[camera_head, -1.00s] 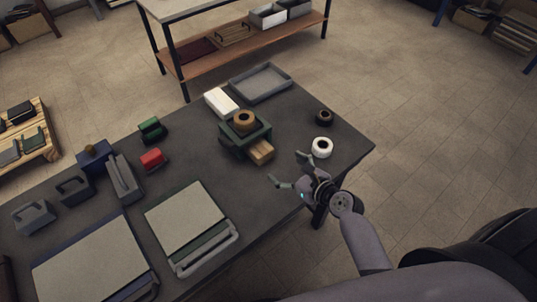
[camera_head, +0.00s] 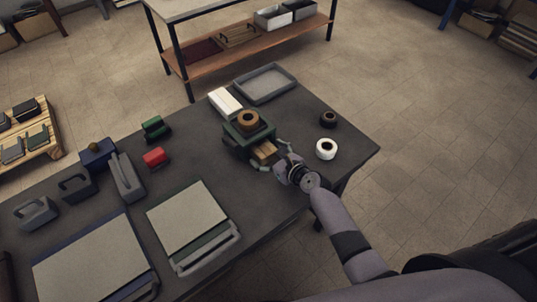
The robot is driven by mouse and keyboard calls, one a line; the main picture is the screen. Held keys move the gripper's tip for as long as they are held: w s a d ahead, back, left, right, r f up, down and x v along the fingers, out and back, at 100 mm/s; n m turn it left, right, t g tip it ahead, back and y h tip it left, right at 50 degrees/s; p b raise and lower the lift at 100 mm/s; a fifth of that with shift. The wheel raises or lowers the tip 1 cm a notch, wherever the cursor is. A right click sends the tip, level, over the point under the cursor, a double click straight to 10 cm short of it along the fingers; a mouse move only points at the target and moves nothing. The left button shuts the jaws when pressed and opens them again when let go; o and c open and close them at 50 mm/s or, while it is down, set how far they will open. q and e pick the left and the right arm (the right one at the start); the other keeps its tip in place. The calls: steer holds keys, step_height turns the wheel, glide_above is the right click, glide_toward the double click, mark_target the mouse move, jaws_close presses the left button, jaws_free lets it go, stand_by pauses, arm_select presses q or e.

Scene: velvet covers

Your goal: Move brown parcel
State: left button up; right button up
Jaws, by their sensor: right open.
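The brown parcel (camera_head: 264,150) is a small box at the front of a dark green holder (camera_head: 233,138) on the dark table, partly hidden by the holder and my fingers. My right gripper (camera_head: 276,157) is open, with its fingers on either side of the parcel's near end. I cannot tell whether the fingers touch it. A roll of brown tape (camera_head: 248,120) rests on top of the holder. My left gripper is not in view.
A white tape roll (camera_head: 326,149) and a dark roll (camera_head: 328,119) stand right of my gripper. A grey tray (camera_head: 265,82) and a white box (camera_head: 225,102) lie behind the holder. A red block (camera_head: 155,157) is at left. The table between the holder and the flat green-edged board (camera_head: 188,218) is clear.

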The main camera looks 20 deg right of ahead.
steer(key=shift+c, duration=0.2)
steer(key=c, duration=1.5)
